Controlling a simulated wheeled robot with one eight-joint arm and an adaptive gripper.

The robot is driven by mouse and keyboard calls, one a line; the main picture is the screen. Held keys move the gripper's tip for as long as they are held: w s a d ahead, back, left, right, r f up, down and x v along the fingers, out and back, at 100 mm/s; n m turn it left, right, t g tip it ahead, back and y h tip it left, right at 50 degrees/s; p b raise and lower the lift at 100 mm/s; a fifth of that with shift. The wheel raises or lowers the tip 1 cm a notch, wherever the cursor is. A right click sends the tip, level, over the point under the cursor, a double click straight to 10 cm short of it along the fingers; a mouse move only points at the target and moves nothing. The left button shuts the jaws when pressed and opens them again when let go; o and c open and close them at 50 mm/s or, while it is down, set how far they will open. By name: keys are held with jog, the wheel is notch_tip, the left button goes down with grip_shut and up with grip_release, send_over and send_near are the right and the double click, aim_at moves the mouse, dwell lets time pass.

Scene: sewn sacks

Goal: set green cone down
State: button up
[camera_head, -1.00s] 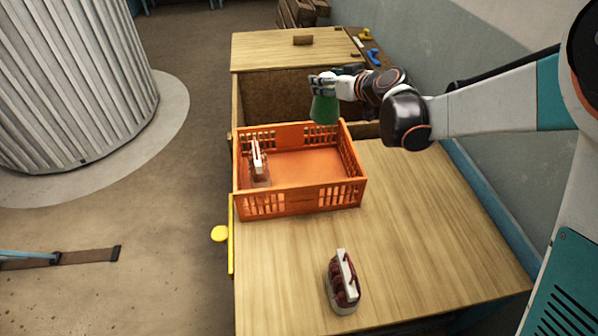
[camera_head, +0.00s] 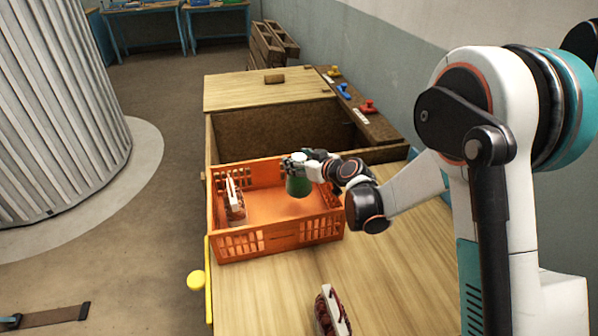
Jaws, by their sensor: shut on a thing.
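The green cone (camera_head: 298,187) hangs from my gripper (camera_head: 297,164), which is shut on its top. In the head view, the cone is over the right part of the orange crate (camera_head: 268,242), at about the height of its rim. I cannot tell whether its base touches the crate floor. The crate stands on the wooden table top (camera_head: 262,296).
A dark red and white object (camera_head: 235,202) stands at the left inside the crate. Behind the crate is an open bin (camera_head: 275,135) with a wooden lid (camera_head: 255,91). Coloured knobs (camera_head: 343,90) line its right side.

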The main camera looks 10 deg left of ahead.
notch_tip(320, 180, down, 3)
jog(key=shift+f+b, duration=0.2)
jog(key=shift+b, duration=0.15)
jog(key=shift+f+b, duration=0.4)
jog(key=shift+f, duration=0.2)
jog(key=o, duration=1.5)
jog(key=shift+r, duration=0.1)
